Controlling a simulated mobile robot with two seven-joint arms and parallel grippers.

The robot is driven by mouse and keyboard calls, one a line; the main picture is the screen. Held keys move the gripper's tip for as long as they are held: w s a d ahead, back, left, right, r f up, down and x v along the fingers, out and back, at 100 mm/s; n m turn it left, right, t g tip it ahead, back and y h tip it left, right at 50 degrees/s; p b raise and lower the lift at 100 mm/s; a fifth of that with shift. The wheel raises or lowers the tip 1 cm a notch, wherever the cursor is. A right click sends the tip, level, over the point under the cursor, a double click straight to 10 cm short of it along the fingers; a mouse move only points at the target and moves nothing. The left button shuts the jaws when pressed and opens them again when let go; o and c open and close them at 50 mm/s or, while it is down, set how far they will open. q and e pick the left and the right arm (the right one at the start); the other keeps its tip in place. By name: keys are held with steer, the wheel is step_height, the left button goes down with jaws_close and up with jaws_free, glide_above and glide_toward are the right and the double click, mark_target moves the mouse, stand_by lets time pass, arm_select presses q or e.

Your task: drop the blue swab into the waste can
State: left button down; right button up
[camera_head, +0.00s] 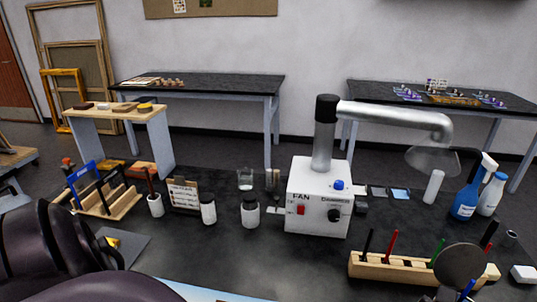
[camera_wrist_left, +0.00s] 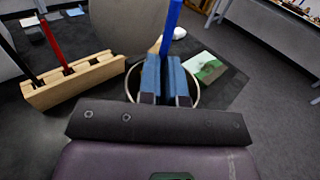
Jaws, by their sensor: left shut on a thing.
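My left gripper (camera_wrist_left: 166,98) is shut on the blue swab (camera_wrist_left: 171,28) in the left wrist view. The swab sticks out past the blue fingertips toward the top of the picture, and its gripped part is hidden between them. A round pale rim (camera_wrist_left: 197,92), which looks like the waste can's, shows around and behind the fingers. I cannot tell how high the swab is above it. In the head view my left arm fills the lower left, and its fingertips are not visible. My right gripper is in neither view.
A wooden rack (camera_head: 400,270) with black, red and green sticks stands at the front right, behind a grey disc (camera_head: 460,264). It also shows in the left wrist view (camera_wrist_left: 80,80). A white fan box (camera_head: 318,195), jars and bottles stand farther back.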

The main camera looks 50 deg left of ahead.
arm_select(q)
steer(key=c, duration=1.2)
jaws_free()
steer(key=shift+s+a, duration=0.2)
steer(key=shift+s, duration=1.6)
steer(key=shift+s+a, duration=0.25)
steer(key=shift+s, duration=1.55)
steer(key=shift+s+a, duration=0.2)
steer(key=shift+s, duration=1.6)
